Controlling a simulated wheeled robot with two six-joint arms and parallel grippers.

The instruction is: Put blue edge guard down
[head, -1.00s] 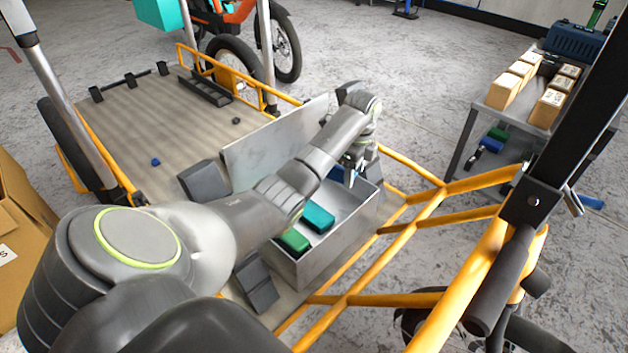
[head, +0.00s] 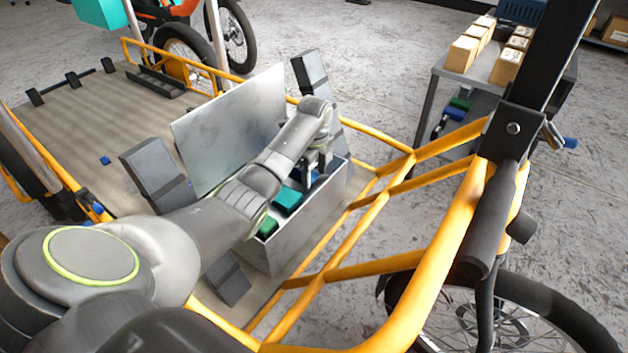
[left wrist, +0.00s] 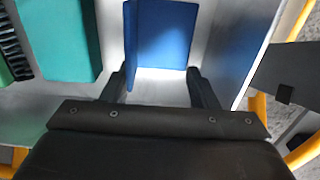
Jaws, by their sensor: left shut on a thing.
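The blue edge guard (left wrist: 165,35) is an L-shaped piece between the two fingers of my left gripper (left wrist: 158,76) in the left wrist view. In the head view my left gripper (head: 312,178) points down inside the open grey metal box (head: 305,232), at its far end, shut on the guard. The guard is mostly hidden there by the gripper and wall. I cannot tell whether it touches the box floor. A teal piece (head: 287,200) and a green piece (head: 267,227) lie in the box nearer my arm. My right gripper is not in view.
The box's raised lid (head: 228,130) stands along its back side. The box sits on the bike's cargo deck (head: 75,130), beside orange frame tubes (head: 340,268). A small blue item (head: 105,160) lies on the deck. A cart with wooden blocks (head: 463,54) stands at right.

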